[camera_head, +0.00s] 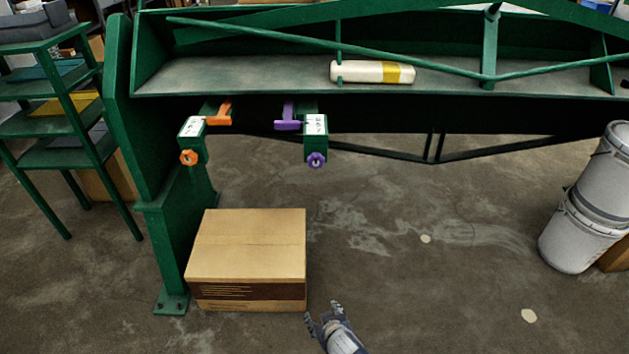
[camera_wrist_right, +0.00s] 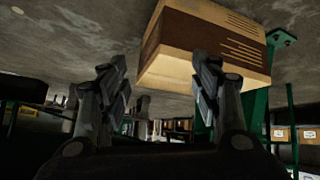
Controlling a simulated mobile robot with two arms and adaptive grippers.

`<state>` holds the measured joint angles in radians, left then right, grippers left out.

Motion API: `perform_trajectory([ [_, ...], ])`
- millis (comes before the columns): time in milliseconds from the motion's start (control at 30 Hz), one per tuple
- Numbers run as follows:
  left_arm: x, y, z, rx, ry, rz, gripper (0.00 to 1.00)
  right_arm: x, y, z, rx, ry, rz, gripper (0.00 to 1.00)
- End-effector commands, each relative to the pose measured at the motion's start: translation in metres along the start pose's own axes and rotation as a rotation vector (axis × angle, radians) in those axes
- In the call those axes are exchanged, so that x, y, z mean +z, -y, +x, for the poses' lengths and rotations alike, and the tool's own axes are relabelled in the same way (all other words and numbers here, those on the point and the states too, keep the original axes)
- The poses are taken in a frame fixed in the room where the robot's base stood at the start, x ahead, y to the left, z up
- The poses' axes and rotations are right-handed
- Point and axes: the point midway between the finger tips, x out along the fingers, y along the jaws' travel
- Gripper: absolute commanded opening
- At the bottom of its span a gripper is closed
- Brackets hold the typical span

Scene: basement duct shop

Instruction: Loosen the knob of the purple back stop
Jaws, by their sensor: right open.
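The purple back stop (camera_head: 288,119) is on the front of the green machine, with a green block and white label beside it. Its purple knob (camera_head: 316,160) sits at the lower front of that block. An orange back stop (camera_head: 219,115) with an orange knob (camera_head: 189,158) is to its left. My right gripper (camera_head: 322,308) is at the bottom of the head view, well below the purple knob and apart from it. Its two fingers also show spread and empty in the right wrist view (camera_wrist_right: 160,85). My left gripper is not in view.
A cardboard box (camera_head: 250,242) stands on the floor just left of my right gripper, against the machine's green leg. A white bottle (camera_head: 372,72) lies on the machine bed. Grey buckets (camera_head: 571,236) stand at right. A green shelf (camera_head: 60,155) is at left. The middle floor is clear.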

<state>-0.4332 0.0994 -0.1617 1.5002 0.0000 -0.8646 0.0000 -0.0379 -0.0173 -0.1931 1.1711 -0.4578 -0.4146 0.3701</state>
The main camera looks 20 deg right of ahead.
Motion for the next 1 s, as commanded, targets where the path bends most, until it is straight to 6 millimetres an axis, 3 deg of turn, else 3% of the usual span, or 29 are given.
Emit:
perform_trajectory([
  [33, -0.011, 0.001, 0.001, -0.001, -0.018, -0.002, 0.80, -0.034, -0.003, 0.011, 0.023, -0.072, 0.014, 0.58],
  [167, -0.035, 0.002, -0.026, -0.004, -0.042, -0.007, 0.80, -0.125, -0.018, 0.006, 0.089, -0.239, 0.058, 0.58],
  [300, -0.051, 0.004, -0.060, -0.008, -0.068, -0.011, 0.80, -0.214, -0.040, -0.019, 0.164, -0.423, 0.122, 0.58],
  [433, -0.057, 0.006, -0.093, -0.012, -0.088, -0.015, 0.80, -0.277, -0.061, -0.056, 0.228, -0.575, 0.187, 0.58],
  [533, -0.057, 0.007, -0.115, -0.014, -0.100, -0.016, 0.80, -0.309, -0.075, -0.083, 0.264, -0.666, 0.233, 0.58],
  [700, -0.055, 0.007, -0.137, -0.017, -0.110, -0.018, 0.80, -0.336, -0.089, -0.114, 0.301, -0.753, 0.280, 0.58],
  [833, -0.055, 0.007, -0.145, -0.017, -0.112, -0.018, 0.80, -0.345, -0.094, -0.119, 0.309, -0.773, 0.290, 0.58],
  [1000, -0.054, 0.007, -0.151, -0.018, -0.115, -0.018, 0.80, -0.359, -0.102, -0.106, 0.310, -0.774, 0.288, 0.58],
])
